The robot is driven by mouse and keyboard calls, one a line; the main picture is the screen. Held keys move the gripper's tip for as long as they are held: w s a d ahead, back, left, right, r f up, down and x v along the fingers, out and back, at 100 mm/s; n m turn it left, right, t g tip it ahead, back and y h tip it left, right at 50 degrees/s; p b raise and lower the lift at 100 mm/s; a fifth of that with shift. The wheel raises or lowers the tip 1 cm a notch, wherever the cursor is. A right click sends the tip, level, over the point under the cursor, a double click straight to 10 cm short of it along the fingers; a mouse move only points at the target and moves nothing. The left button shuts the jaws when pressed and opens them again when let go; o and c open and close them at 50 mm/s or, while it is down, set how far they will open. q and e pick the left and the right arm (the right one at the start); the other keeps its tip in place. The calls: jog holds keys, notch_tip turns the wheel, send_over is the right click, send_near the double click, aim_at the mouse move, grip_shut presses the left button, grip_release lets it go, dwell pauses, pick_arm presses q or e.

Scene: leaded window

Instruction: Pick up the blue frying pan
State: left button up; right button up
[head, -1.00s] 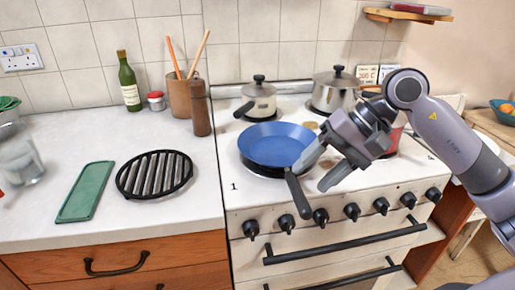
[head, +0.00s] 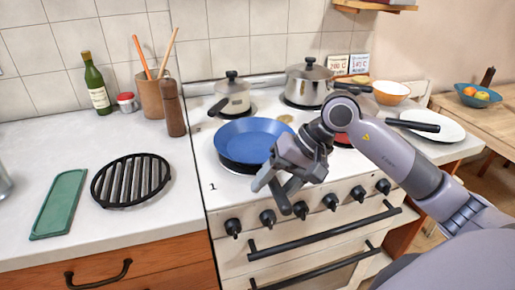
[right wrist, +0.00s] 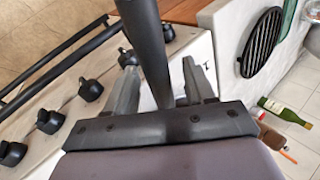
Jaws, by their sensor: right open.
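The blue frying pan (head: 241,144) sits on the front left burner of the stove. Its dark handle points toward the front edge and is mostly hidden by my right gripper (head: 271,193) in the head view. In the right wrist view the black handle (right wrist: 148,45) runs between the two fingers of my right gripper (right wrist: 160,72). The jaws are open, with a finger on each side of the handle and a visible gap. My left gripper is not in view.
Knobs (head: 331,201) line the stove front below the gripper. A black grate (head: 131,181) and green board (head: 60,203) lie on the left counter.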

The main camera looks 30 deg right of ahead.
grip_shut()
jog(key=shift+w+r, duration=0.1)
jog(key=shift+r, duration=0.05)
jog(key=shift+r, duration=0.45)
notch_tip(320, 180, up, 19)
jog(key=p, duration=0.1)
dwell(0.5)
dwell(0.8)
